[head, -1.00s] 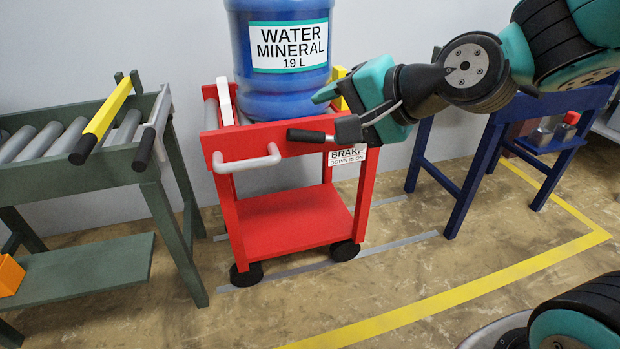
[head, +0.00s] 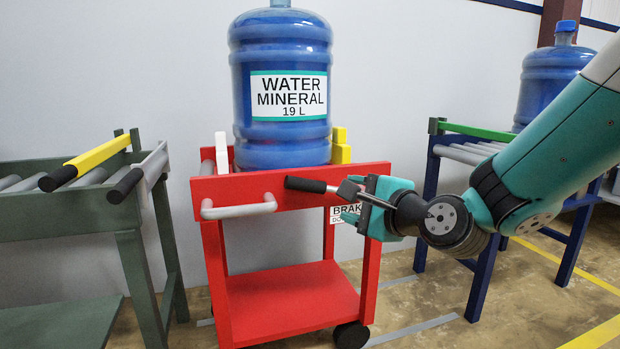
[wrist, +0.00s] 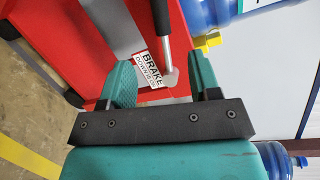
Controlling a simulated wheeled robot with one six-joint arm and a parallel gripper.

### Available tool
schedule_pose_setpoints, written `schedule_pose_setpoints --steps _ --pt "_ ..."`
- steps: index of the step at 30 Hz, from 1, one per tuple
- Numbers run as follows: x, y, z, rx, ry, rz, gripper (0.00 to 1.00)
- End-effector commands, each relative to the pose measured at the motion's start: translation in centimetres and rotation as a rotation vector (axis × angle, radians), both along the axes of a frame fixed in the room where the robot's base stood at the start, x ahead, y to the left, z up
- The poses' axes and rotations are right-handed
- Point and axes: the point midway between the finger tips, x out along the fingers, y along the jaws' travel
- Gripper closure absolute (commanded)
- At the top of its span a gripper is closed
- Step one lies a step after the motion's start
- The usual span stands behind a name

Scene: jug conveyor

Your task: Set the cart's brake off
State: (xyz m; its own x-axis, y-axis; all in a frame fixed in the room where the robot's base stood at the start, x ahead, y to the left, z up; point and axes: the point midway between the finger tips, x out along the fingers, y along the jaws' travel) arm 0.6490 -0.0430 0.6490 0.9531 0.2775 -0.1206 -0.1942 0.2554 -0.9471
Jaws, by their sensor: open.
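The red cart (head: 290,300) carries the brake lever (head: 303,184) on its front edge. The lever has a black grip and a metal rod, and lies nearly level, with its grip toward the left. A white brake label (head: 337,213) below it is partly hidden by my gripper; in the wrist view the label (wrist: 145,68) reads "BRAKE DOWN IS ON". My gripper (head: 352,203) is open at the lever's right end. In the wrist view the lever's rod (wrist: 166,50) shows between the two teal fingers, with a gap to each. Contact is not visible.
A large blue water jug (head: 283,90) stands on the cart. A grey handle (head: 240,207) sticks out at the cart's front left. A green roller stand (head: 75,215) is to the left. A blue roller stand (head: 484,270) with another jug (head: 548,75) is to the right.

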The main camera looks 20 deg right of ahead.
Motion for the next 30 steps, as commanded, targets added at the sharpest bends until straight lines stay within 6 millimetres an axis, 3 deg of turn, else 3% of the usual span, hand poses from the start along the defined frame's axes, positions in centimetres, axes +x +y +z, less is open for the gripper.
schedule_pose_setpoints --steps 16,30 --pt "3.5 0.9 0.0 0.001 0.009 -0.006 0.43" --pt "11.2 3.4 -0.8 -0.003 0.002 0.0 0.43"
